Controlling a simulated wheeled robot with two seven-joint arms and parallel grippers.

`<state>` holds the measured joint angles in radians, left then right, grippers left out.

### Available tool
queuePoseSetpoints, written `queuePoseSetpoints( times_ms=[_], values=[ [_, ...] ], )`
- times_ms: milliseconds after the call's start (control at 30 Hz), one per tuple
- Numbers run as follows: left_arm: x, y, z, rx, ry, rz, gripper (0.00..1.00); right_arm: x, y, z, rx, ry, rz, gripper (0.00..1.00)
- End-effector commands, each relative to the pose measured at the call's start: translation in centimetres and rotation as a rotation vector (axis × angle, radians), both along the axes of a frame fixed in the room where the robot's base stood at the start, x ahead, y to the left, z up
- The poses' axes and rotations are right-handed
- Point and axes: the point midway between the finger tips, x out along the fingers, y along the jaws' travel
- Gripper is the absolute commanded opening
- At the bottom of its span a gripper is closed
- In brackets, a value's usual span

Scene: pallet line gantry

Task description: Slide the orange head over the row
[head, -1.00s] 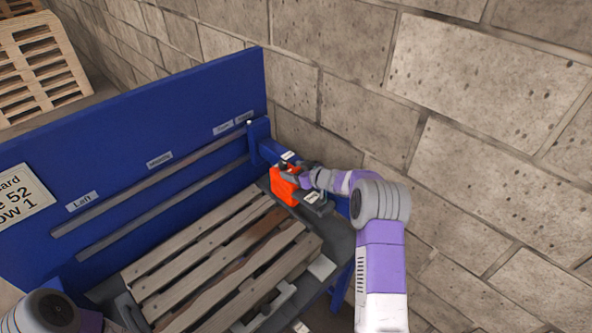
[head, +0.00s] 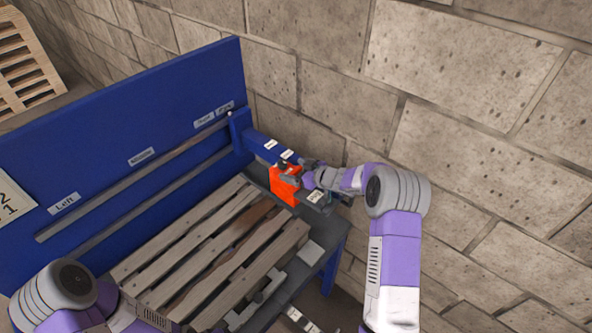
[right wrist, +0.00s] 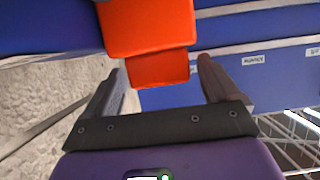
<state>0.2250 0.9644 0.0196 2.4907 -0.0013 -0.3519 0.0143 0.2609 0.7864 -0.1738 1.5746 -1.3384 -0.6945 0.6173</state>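The orange head (head: 284,184) hangs at the blue beam (head: 262,143) at the far right corner of the pallet (head: 215,245). My right gripper (head: 306,178) is right beside it, on the wall side. In the right wrist view the orange head (right wrist: 150,27) fills the top, and its smaller lower block lies between my two open fingers (right wrist: 160,72). A gap shows on each side of this block; contact cannot be made out. My left arm enters at the lower left; its fingertips are not visible.
A blue back panel (head: 120,135) with labels and a long grey rail stands behind the pallet. A block wall (head: 450,120) is close on the right. Grey blocks (head: 308,253) lie along the pallet's front right edge. Another pallet (head: 28,60) stands far left.

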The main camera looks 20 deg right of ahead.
Motion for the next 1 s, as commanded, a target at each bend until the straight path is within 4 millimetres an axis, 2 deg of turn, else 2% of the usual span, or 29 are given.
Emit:
queuePoseSetpoints(
  times_ms=[267,700,1000],
  values=[
    [0.0,0.0,-0.1,0.0,0.0,0.0,0.0,-0.6,-0.4,0.3,0.001,-0.001,-0.001,0.89],
    [0.0,0.0,-0.5,0.0,0.0,0.0,0.0,-5.7,-3.1,2.7,0.001,-0.001,-0.001,0.89],
    [0.0,0.0,-0.5,0.0,0.0,0.0,0.0,-6.2,-3.3,2.9,0.0,0.0,0.001,0.89]
  ],
)
